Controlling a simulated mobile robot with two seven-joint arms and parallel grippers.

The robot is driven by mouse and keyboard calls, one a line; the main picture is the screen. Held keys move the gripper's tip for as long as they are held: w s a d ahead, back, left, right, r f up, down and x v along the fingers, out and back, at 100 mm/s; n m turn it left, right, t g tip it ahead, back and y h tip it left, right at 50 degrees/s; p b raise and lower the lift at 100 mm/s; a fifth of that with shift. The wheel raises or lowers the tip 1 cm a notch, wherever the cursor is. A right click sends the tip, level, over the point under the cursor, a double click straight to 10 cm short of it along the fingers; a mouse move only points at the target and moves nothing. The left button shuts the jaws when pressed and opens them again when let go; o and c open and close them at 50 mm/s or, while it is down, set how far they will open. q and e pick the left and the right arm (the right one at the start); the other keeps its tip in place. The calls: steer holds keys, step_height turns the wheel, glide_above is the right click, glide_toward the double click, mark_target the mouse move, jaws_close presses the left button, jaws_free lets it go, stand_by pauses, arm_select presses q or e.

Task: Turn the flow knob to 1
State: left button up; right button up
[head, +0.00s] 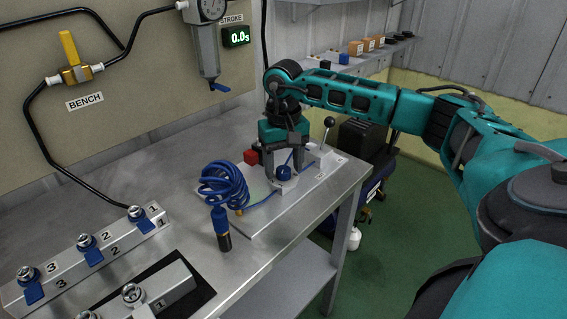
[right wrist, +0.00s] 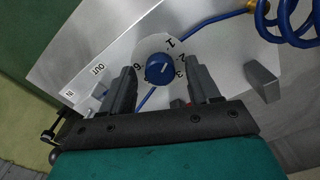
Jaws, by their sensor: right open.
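The blue flow knob (head: 284,173) sits on a grey metal panel on the bench, and it also shows in the right wrist view (right wrist: 160,69) on a white dial. The figures 1, 2 and 3 show on the dial's right side and a 6 on its left. A small pale mark on the knob's face is too small to read surely. My right gripper (head: 283,166) points down over the knob. In the right wrist view its fingers (right wrist: 162,83) stand open, one on each side of the knob, with gaps visible. My left gripper is out of view.
A coiled blue hose (head: 224,186) lies just left of the knob. Numbered fittings (head: 87,247) line the bench's left. The stroke display (head: 237,37) reads 0.0s.

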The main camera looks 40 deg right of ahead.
mark_target(284, 169)
step_height(284, 169, up, 13)
steer(key=shift+f+p, duration=0.15)
steer(key=shift+p, duration=0.25)
steer(key=shift+s, duration=0.1)
stand_by(0.4)
